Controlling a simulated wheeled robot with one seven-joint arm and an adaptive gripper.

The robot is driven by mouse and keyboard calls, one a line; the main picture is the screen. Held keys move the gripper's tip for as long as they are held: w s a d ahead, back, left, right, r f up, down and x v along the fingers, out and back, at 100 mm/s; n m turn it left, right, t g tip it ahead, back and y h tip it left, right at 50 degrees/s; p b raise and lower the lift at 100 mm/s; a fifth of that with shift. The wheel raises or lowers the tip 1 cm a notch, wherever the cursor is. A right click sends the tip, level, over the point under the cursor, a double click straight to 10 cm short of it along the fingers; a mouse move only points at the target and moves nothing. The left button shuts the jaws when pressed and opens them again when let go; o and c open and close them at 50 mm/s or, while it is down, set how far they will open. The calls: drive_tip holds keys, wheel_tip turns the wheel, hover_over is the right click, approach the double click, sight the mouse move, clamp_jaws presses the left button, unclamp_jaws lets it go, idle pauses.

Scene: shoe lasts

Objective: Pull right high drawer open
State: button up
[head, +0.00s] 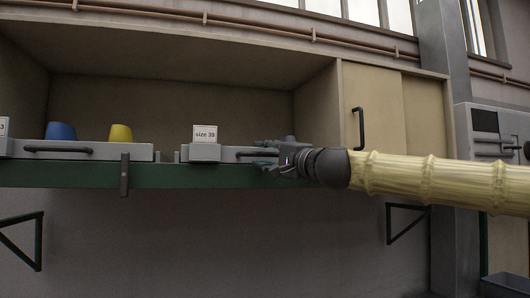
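The right high drawer (205,153) is a grey, shallow drawer front under the shelf compartment, with a white "size 39" card (205,134) standing on its left end. Its dark horizontal bar handle (245,154) shows at the middle of the front. My gripper (263,154) reaches in from the right, at the handle's right part. Its fingers look apart, one above and one below the bar's height. Whether they touch the bar cannot be told. My gripper and wrist hide the drawer's right end.
A left grey drawer (120,153) has a similar handle, with a blue cup-like object (61,131) and a yellow one (121,133) above it. A sliding cabinet door (375,110) with a black vertical handle is at right. A green rail (80,176) runs below the drawers.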

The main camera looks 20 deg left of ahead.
drive_tip(key=shift+w+a, duration=0.1)
drive_tip(key=shift+a, duration=0.05)
clamp_jaws()
idle(0.4)
